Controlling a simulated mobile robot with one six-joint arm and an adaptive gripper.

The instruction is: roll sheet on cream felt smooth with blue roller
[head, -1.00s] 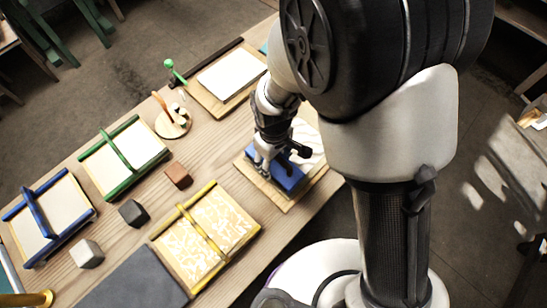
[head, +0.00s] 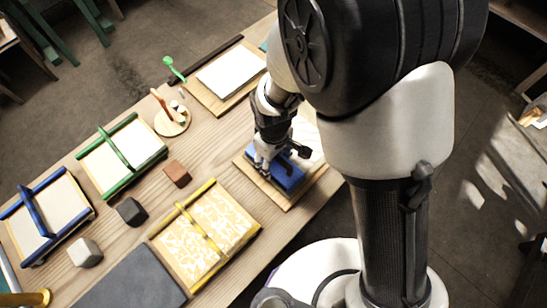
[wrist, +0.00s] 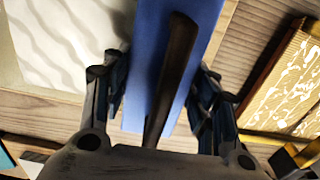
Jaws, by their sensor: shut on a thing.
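The blue roller (head: 290,181) is a long blue block with a dark handle, and it rests on a board (head: 285,205) at the table's right edge. My gripper (head: 272,160) is above it. In the wrist view, the dark handle (wrist: 178,55) stands between the fingers of my gripper (wrist: 163,90), with the blue roller (wrist: 150,30) beneath. A white sheet with wavy ridges (wrist: 65,40) lies beside the roller on the board. My arm and the roller hide part of the sheet in the head view, and I cannot make out the felt under it.
A yellow-framed patterned panel (head: 222,215) lies in front of the board. Green-framed (head: 146,170) and blue-framed (head: 63,187) panels are farther left. A brown block (head: 177,173), a dark block (head: 132,212) and a white-sheeted board (head: 231,72) are also on the table.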

